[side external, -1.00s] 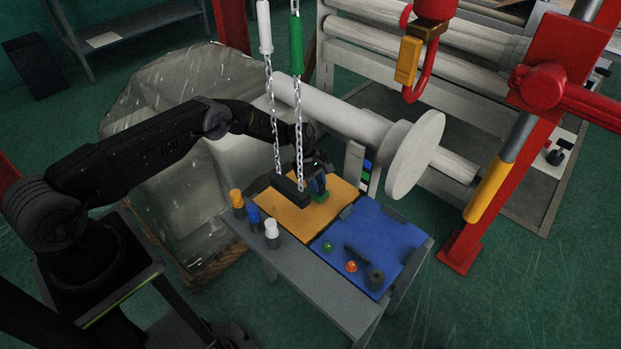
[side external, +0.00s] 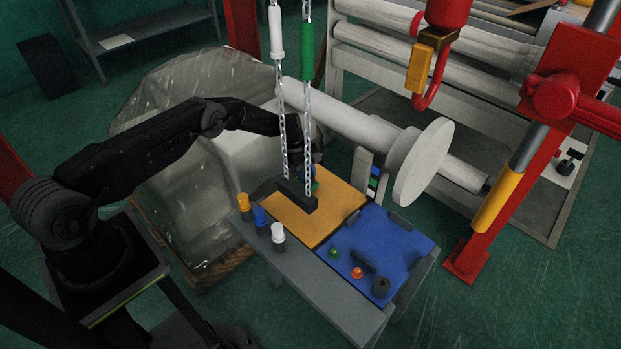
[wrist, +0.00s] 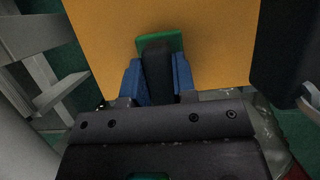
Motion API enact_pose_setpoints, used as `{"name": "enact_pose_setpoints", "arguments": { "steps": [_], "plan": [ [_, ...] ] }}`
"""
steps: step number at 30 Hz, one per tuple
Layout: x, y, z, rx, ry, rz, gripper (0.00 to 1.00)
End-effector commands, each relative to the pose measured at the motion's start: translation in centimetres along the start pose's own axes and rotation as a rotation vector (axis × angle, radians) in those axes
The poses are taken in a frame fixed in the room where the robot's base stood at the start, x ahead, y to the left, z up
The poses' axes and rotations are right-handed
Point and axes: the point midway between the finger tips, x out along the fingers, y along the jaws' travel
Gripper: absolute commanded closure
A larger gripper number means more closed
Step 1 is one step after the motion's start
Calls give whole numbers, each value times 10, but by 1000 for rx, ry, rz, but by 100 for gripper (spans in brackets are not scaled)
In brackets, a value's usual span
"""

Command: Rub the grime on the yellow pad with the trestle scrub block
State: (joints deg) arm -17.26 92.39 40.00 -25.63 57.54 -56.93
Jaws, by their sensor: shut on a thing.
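The yellow pad (side external: 328,222) lies on the left part of the grey table; it fills the upper middle of the wrist view (wrist: 215,40). My gripper (wrist: 158,75) has its blue fingers shut on the dark handle of the scrub block, whose green base (wrist: 174,43) shows beyond the fingertips over the pad. In the side view my gripper (side external: 308,172) is at the pad's far left, partly behind a hanging dark bar. The block (side external: 315,186) shows there only as a bit of green. Whether it touches the pad I cannot tell. I can make out no grime.
The dark bar (side external: 298,197) hangs on two chains close in front of my gripper. A blue pad (side external: 380,245) with small parts lies to the right. Orange (side external: 244,201), blue (side external: 260,216) and white (side external: 278,231) capped pieces stand along the near edge. A white roller (side external: 425,170) is behind.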

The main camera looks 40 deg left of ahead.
Motion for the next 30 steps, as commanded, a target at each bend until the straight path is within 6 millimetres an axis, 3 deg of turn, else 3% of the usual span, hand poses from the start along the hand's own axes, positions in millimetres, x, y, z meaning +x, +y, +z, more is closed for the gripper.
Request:
{"name": "enact_pose_setpoints", "arguments": {
  "steps": [1, 18, 30],
  "plan": [
    [-11, 2, 4, 1, 2, 5, 97],
    [-57, 1, 24, 1, 1, 5, 97],
    [-64, 1, 27, 0, 0, 4, 97]
  ]
}}
